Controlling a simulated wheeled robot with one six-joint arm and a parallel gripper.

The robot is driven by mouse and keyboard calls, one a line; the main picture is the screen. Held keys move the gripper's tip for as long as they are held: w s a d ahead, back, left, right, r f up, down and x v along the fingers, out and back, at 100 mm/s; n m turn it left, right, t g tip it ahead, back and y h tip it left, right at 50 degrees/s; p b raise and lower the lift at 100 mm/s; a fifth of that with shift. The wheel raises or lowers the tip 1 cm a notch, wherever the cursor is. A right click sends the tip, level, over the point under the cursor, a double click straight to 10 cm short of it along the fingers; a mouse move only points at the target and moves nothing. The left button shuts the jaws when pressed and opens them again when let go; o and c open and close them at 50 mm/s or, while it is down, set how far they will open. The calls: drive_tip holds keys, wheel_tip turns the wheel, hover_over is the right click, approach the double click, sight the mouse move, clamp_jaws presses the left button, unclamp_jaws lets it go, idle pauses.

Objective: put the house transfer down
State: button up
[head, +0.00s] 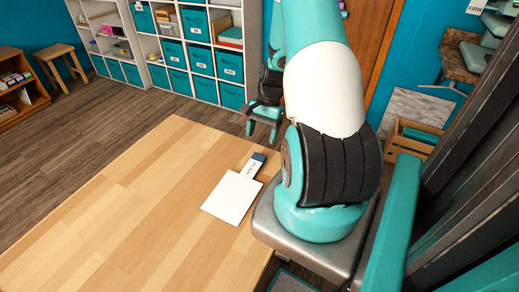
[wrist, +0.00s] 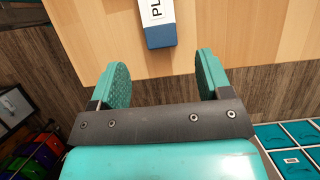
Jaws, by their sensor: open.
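I see no house picture, so I cannot tell which thing is the house transfer. A blank white sheet (head: 230,198) lies flat on the wooden table (head: 120,200), near its right edge. A small white and dark blue block (head: 253,166), its lettering partly readable as "PLA", lies at the sheet's far corner. The block's blue end also shows in the wrist view (wrist: 160,36), ahead of my gripper (wrist: 162,76). My gripper's fingers are spread apart with nothing between them.
The rest of the tabletop is bare. White shelves with teal bins (head: 200,60) stand along the back wall. A wooden stool (head: 58,60) stands at the far left, and a wooden crate (head: 410,140) is at the right. Wood floor lies between table and shelves.

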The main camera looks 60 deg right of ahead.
drive_tip(key=v, duration=0.6)
drive_tip(key=w+a+r+n, duration=0.2)
drive_tip(key=a+r+n, duration=0.15)
drive_tip(key=a, duration=0.35)
drive_tip(key=w+a+r+n+h, duration=0.1)
drive_tip(key=w+a+r+n, duration=0.2)
drive_tip(key=a, duration=0.4)
drive_tip(key=w+a+r+n, duration=0.2)
drive_tip(key=a+r+n, duration=0.25)
drive_tip(key=a, duration=0.25)
drive_tip(key=s+a+r+n, duration=0.4)
drive_tip(key=s+a+n, duration=0.2)
drive_tip(key=a, duration=0.4)
drive_tip(key=s+a+r+n, duration=0.5)
drive_tip(key=s+a+n, duration=0.2)
drive_tip(key=s+a, duration=0.2)
drive_tip(key=shift+s+a+y, duration=0.2)
drive_tip(key=shift+a+y, duration=0.1)
drive_tip(key=shift+a, duration=0.5)
